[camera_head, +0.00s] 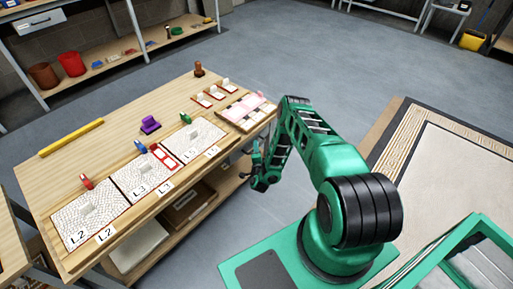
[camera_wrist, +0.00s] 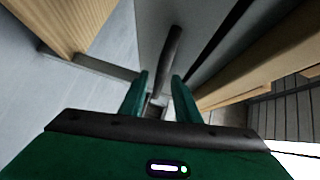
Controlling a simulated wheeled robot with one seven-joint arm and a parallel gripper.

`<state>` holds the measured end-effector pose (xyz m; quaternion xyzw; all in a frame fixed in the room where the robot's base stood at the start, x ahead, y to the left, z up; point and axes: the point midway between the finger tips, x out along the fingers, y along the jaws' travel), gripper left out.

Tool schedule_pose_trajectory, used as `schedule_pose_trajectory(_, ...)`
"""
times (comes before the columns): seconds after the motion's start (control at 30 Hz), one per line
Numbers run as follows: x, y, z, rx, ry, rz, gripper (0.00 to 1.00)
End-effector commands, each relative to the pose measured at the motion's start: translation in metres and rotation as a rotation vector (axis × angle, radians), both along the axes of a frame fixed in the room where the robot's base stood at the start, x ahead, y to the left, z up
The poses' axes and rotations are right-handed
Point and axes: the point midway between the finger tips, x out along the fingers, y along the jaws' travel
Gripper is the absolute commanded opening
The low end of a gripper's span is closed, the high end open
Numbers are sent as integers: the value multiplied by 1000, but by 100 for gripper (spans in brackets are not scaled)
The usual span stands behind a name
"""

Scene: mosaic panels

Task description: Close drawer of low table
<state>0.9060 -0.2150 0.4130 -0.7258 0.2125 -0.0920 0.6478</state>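The low table (camera_head: 140,160) is a wooden workbench at the left in the head view, with mosaic panels on top. My gripper (camera_head: 260,172) is beside its right edge, below the top. In the wrist view my gripper (camera_wrist: 160,97) has its two green fingers apart. A dark bar handle (camera_wrist: 173,55) on a grey drawer front (camera_wrist: 150,25) lies ahead, its near end between the fingers. I cannot tell whether the fingers touch it. The drawer is mostly hidden in the head view, so how far it stands out is unclear.
A lower shelf (camera_head: 150,262) with boxes runs under the table top. The table holds panels labelled L2, L3 and L5, small clamps and a yellow bar (camera_head: 71,138). Grey floor is clear behind my arm.

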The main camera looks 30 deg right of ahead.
Motion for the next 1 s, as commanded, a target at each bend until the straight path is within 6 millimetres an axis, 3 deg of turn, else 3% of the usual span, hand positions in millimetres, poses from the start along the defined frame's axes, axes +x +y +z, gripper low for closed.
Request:
schedule_pose_trajectory(0.2, -38, 20, 3, 1, 8, 4, 29)
schedule_pose_trajectory(0.43, -67, 34, 7, 0, 9, 3, 29)
schedule_pose_trajectory(1.0, -77, 37, 8, 0, 9, 1, 29)
